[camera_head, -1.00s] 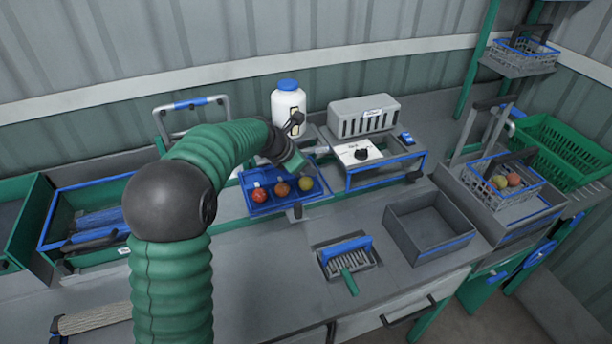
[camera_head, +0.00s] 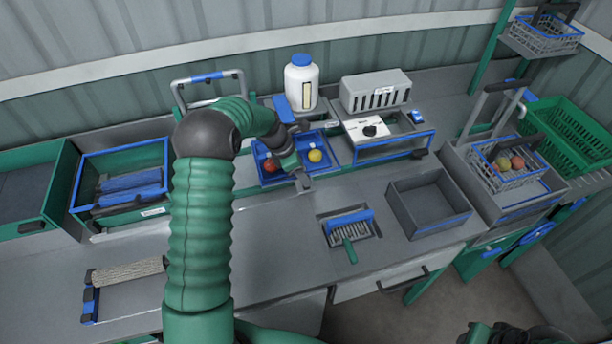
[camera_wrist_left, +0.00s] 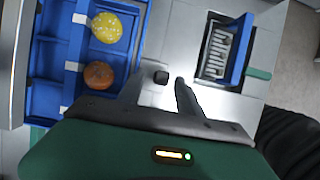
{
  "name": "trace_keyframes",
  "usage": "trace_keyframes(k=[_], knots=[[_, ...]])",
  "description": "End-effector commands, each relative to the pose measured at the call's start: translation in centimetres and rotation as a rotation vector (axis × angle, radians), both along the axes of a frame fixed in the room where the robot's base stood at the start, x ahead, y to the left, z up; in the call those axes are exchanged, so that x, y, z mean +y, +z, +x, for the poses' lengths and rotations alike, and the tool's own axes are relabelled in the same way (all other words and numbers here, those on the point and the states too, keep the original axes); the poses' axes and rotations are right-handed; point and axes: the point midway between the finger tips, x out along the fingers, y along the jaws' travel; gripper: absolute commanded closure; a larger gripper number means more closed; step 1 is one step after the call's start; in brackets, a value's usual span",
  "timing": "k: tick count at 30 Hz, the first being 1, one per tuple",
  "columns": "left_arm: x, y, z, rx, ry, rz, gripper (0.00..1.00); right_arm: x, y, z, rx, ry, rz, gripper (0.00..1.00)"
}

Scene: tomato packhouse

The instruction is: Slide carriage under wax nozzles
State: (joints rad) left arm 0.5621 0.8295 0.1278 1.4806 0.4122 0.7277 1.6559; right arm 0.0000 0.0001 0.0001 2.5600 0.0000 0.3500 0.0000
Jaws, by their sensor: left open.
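The carriage is a blue tray (camera_head: 325,169) on the bench at the back, left of the waxing station. A yellow tomato (camera_head: 315,156) and a red one (camera_head: 271,165) show in it; my gripper covers its middle. The wrist view shows the yellow tomato (camera_wrist_left: 106,27) and an orange one (camera_wrist_left: 98,75) in separate bays. My left gripper (camera_head: 303,180) is open at the tray's front edge. In the wrist view its fingers (camera_wrist_left: 163,88) stand either side of a small dark knob (camera_wrist_left: 161,77); contact cannot be told. The slotted grey wax unit (camera_head: 376,92) stands right of the carriage; its nozzles are hidden.
A blue-edged frame (camera_head: 397,138) fronts the wax unit. A white bottle (camera_head: 301,82) stands behind the carriage. A brush (camera_head: 348,228), an empty grey bin (camera_head: 428,205) and a wire basket (camera_head: 505,168) lie rightward. A dark part at the bottom right may be my right gripper (camera_head: 490,333).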

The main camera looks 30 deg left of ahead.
Motion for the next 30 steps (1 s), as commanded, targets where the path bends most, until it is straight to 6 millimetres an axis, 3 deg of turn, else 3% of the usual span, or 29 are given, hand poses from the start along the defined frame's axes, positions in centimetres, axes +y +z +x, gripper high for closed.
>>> trace_keyframes(k=[5, 14, 24, 30], knots=[[-0.6, -2.2, 0.7, 0.000, 0.001, 0.000, 0.58, 0.0, 0.3, 0.0, 0.000, 0.000, 0.000, 0.64], [-0.7, -2.7, 0.9, -0.001, 0.001, 0.000, 0.58, 0.0, 0.3, 0.0, 0.000, 0.000, 0.000, 0.64], [-0.7, -2.7, 0.9, -0.002, 0.002, 0.000, 1.00, 0.0, 0.3, 0.0, 0.000, 0.000, 0.000, 0.64], [-0.6, -2.6, 0.9, -0.002, 0.003, 0.001, 1.00, 0.0, 0.3, 0.0, 0.000, 0.000, 0.000, 0.64]])
